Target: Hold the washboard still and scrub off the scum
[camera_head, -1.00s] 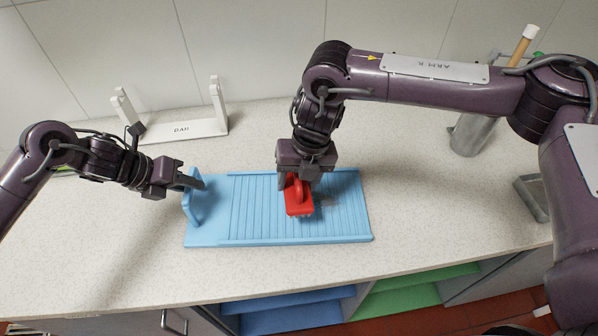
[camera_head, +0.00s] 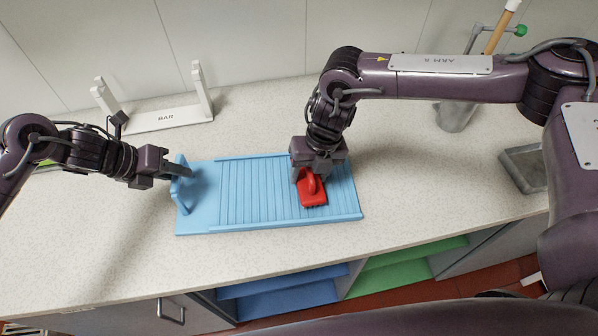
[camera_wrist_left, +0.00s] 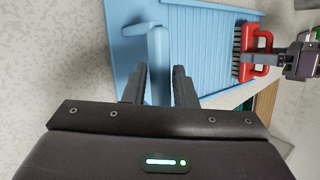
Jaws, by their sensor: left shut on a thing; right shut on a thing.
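The light blue washboard (camera_head: 250,204) lies flat on the counter, its ribbed part to the right and a raised handle (camera_head: 180,198) at its left end. My left gripper (camera_head: 182,168) is shut on that handle; in the left wrist view the handle (camera_wrist_left: 158,60) stands between the two fingers (camera_wrist_left: 160,85). My right gripper (camera_head: 312,176) is shut on the handle of a red brush (camera_head: 314,194), which rests bristles down on the right part of the ribs. The brush also shows in the left wrist view (camera_wrist_left: 262,55). I cannot make out scum on the ribs.
A white rack marked BAR (camera_head: 160,118) stands behind the washboard. A grey metal holder (camera_head: 455,117) with a wooden-handled tool is at the back right, and a grey tray (camera_head: 524,168) at the right. Blue (camera_head: 280,295) and green (camera_head: 405,272) shelves are below the counter edge.

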